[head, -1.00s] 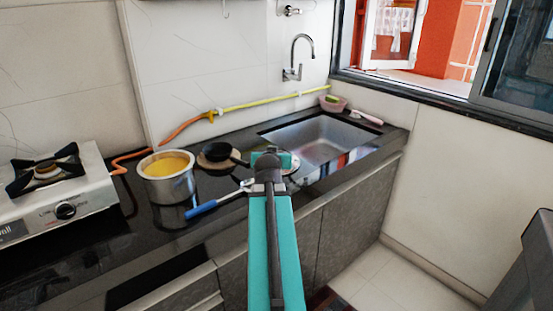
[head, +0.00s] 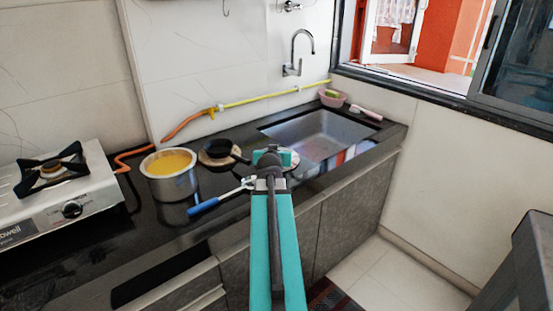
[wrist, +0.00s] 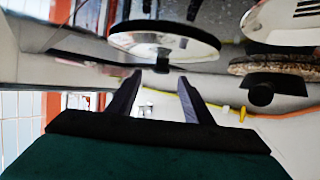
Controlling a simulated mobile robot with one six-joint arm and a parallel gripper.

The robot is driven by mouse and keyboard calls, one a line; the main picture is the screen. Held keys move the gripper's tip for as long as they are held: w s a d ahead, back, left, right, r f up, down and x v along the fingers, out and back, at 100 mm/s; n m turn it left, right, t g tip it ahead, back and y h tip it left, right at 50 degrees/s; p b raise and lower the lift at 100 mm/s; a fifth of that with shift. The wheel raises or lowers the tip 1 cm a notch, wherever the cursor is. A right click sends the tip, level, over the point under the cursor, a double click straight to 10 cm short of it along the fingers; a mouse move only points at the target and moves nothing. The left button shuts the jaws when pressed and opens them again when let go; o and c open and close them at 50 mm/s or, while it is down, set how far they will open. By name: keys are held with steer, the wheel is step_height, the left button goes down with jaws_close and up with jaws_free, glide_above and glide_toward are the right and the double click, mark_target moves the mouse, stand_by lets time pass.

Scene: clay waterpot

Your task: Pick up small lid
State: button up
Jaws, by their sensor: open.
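The small lid is a round, shiny metal disc with a dark knob. In the head view, a pale part of it (head: 291,158) shows on the black counter just right of my gripper (head: 270,156), which hides the rest. In the wrist view, the lid (wrist: 180,43) appears upside down, beyond my fingertips (wrist: 151,78), its knob pointing toward them. The two dark fingers are apart, with nothing between them. I cannot tell the exact gap between fingers and knob.
A steel pot (head: 172,184) with yellow contents stands left on the counter. A black pan (head: 218,149) rests on a round board, near a blue-handled turner (head: 205,206). The sink (head: 320,138) lies right, the stove (head: 75,212) far left.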

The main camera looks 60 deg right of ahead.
steer(key=shift+d, duration=0.1)
stand_by(0.3)
steer(key=shift+p+x, duration=0.3)
steer(key=shift+x, duration=2.3)
steer(key=shift+w, duration=0.1)
jaws_close()
steer(key=shift+r, duration=0.1)
steer(key=shift+r, duration=4.85)
